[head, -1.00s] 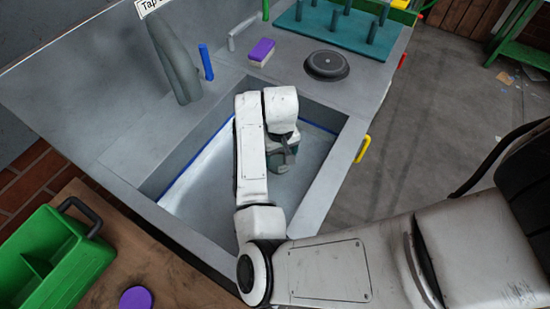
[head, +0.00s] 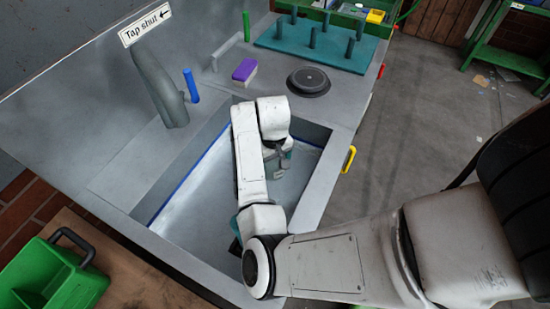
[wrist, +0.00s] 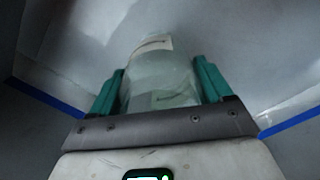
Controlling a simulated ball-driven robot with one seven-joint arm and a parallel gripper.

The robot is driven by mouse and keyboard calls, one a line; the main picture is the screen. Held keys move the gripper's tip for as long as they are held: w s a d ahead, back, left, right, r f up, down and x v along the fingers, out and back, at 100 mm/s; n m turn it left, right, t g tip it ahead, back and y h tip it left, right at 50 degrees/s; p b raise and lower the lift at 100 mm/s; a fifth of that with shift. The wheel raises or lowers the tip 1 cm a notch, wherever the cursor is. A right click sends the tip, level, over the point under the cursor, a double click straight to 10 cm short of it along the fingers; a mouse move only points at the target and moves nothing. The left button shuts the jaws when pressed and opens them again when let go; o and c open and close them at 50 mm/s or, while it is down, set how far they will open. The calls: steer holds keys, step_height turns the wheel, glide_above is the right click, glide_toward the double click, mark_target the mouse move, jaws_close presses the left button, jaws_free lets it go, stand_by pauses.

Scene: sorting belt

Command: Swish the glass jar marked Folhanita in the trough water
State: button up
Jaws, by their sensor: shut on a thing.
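The glass jar (wrist: 160,80) is pale and see-through, with a paper label (wrist: 152,46) too blurred to read. It sits between the two green fingers of my gripper (wrist: 160,88), which is shut on it. In the head view my gripper (head: 280,162) is down inside the grey trough (head: 318,193), near its far right part, and the arm hides most of the jar. The trough has a blue line (head: 188,172) along its inner wall. Pale streaks show on the trough floor; I cannot tell how deep the jar sits in the water.
A grey tap (head: 160,88) with a blue lever (head: 191,85) stands left of the trough, under a "Tap shut" sign (head: 145,24). A purple and white sponge (head: 244,71), a black round disc (head: 309,81) and a teal peg rack (head: 280,38) lie behind. A green caddy (head: 75,285) is at lower left.

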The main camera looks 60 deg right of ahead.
steer(key=shift+s+a+p, duration=0.1)
steer(key=shift+a+p, duration=0.7)
steer(key=shift+a, duration=2.65)
steer(key=shift+d+p, duration=0.6)
steer(key=shift+d, duration=3.4)
steer(key=a+p, duration=0.1)
steer(key=a, duration=0.1)
steer(key=a+p, duration=0.3)
steer(key=a, duration=0.2)
steer(key=shift+r+p, duration=0.25)
steer(key=shift+p, duration=0.15)
steer(key=shift+a+f, duration=0.2)
steer(key=shift+a, duration=0.3)
